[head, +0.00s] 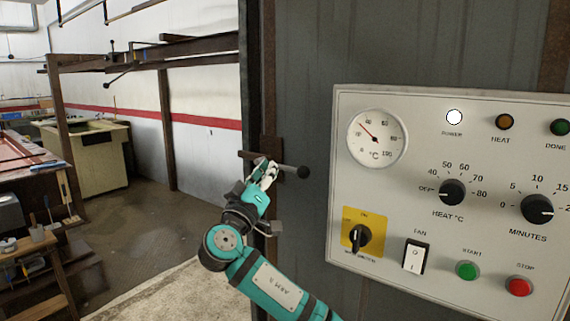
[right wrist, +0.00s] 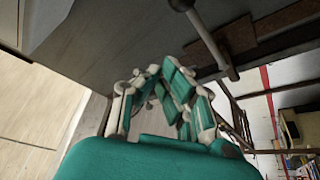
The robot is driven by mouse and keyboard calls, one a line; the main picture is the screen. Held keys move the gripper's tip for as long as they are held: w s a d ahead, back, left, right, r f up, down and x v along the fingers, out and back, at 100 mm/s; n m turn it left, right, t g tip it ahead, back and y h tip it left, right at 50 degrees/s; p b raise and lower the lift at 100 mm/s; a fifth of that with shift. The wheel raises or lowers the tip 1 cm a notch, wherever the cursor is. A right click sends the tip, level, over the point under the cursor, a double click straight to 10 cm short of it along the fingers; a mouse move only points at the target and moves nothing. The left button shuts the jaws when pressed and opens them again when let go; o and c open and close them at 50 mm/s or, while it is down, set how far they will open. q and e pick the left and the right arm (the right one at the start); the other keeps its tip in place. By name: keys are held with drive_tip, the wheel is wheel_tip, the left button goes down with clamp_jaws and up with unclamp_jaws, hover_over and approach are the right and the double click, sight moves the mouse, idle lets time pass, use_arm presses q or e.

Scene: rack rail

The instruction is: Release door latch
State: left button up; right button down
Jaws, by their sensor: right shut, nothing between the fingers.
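The door latch is a dark bar handle (head: 284,167) ending in a round black knob, mounted at the edge of the grey metal door (head: 305,60). In the right wrist view the latch bar (right wrist: 209,40) runs diagonally at upper right, beyond the fingers. My right gripper (head: 266,168) is shut and empty. In the head view it overlaps the bar left of the knob. In the right wrist view the shut fingers (right wrist: 162,80) point toward the door beside the bar; I cannot tell whether they touch it. My left gripper is not in view.
A control panel (head: 400,200) with a gauge, knobs and buttons stands out from the door on the right. On the left are a cream bin (head: 110,165), a workbench (head: 30,245) and a steel rack frame (head: 167,130). The floor (head: 150,240) between is clear.

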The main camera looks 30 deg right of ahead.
drive_tip(key=p+x, duration=0.5)
drive_tip(key=x, duration=0.5)
drive_tip(key=f, duration=0.1)
drive_tip(key=s+f+p, duration=0.1)
drive_tip(key=d+f, duration=0.1)
drive_tip(key=shift+s+f, duration=0.25)
drive_tip(key=shift+s, duration=0.15)
wheel_tip(320, 180, down, 6)
drive_tip(key=m+h+b, duration=0.1)
drive_tip(key=m+b, duration=0.1)
drive_tip(key=b, duration=0.6)
drive_tip(key=m+g+b, duration=0.1)
drive_tip(key=m+b, duration=0.1)
drive_tip(key=b, duration=0.7)
drive_tip(key=shift+d+r+m+g+h, duration=0.1)
drive_tip(key=shift+r+m+g+h, duration=0.05)
drive_tip(key=shift+m+g+h, duration=0.2)
drive_tip(key=shift+s+r, duration=0.1)
